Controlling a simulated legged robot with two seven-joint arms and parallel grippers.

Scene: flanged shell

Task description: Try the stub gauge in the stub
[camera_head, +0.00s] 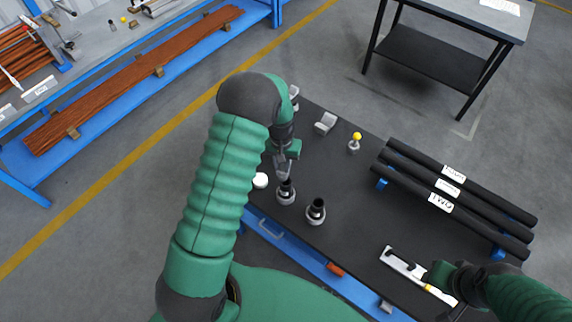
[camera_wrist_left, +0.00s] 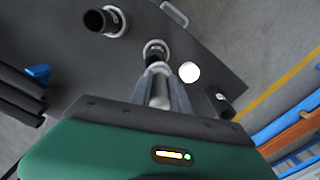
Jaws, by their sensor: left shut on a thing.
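My left gripper (camera_head: 283,170) is shut on a silver cylindrical piece, which I take for the stub gauge (camera_wrist_left: 160,92); it shows between the fingers in the left wrist view. The fingertips are right by the mouth of a black stub with a grey flanged collar (camera_head: 286,194), also in the left wrist view (camera_wrist_left: 155,48). I cannot tell whether the gauge's end is inside the stub. A second, similar stub (camera_head: 316,211) stands upright to the right. My right gripper (camera_head: 445,278) is over a white tool at the table's right; its jaws are not clear.
A white disc (camera_head: 260,180) lies left of the near stub. A yellow-topped piece (camera_head: 355,142) and a grey block (camera_head: 326,122) stand farther back. Several black tubes (camera_head: 450,190) rest on blue supports at right. A dark cylinder (camera_wrist_left: 220,100) shows near the table edge.

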